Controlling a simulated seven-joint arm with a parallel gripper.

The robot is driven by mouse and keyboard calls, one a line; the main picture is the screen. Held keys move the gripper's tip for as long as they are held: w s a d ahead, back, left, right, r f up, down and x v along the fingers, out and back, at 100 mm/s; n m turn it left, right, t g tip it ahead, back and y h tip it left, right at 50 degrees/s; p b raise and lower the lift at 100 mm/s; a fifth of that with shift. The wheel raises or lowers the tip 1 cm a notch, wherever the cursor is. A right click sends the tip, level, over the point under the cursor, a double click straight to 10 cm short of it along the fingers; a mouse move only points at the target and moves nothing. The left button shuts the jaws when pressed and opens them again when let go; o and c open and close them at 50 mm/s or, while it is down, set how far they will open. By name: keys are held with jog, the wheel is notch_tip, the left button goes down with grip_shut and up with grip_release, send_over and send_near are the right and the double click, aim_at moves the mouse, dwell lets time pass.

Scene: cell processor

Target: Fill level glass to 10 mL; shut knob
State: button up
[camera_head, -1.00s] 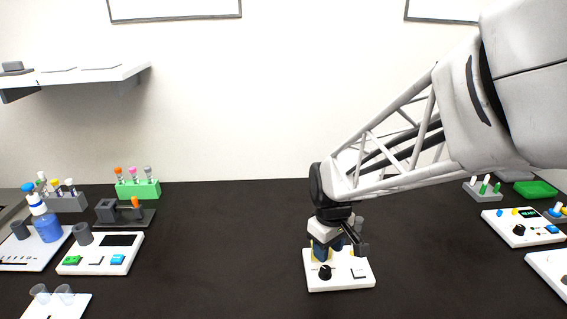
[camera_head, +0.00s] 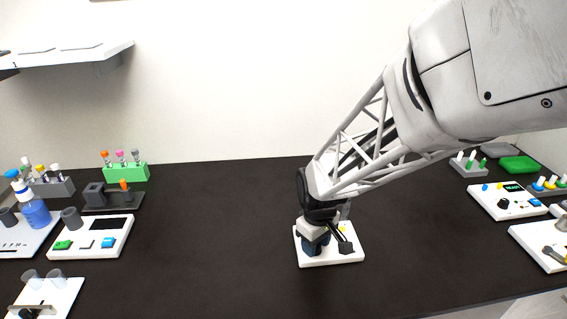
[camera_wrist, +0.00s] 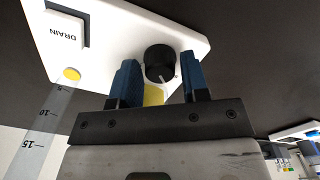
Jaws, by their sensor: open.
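The white device (camera_wrist: 112,45) carries a DRAIN button (camera_wrist: 66,30) and a black knob (camera_wrist: 160,60) in the wrist view. A clear level glass (camera_wrist: 45,120) with marks 5, 10 and 15 stands at the left, and a yellow disc (camera_wrist: 72,74) shows near its 5 mark. I cannot make out a liquid level. My gripper (camera_wrist: 157,72) is open, with its blue fingers on either side of the knob; I cannot tell whether they touch it. In the head view the device (camera_head: 345,255) sits below my gripper (camera_head: 325,246), which hides the knob.
A yellow part (camera_wrist: 154,95) shows between the fingers. Other white devices stand at the left (camera_head: 90,240) and right (camera_head: 505,205). A green rack (camera_head: 125,172) stands at the back left. The black table around the device is mostly clear.

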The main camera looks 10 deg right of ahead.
jog(key=c, duration=0.6)
jog(key=shift+m, duration=2.4)
jog(key=o, duration=0.6)
jog(key=shift+r, duration=0.15)
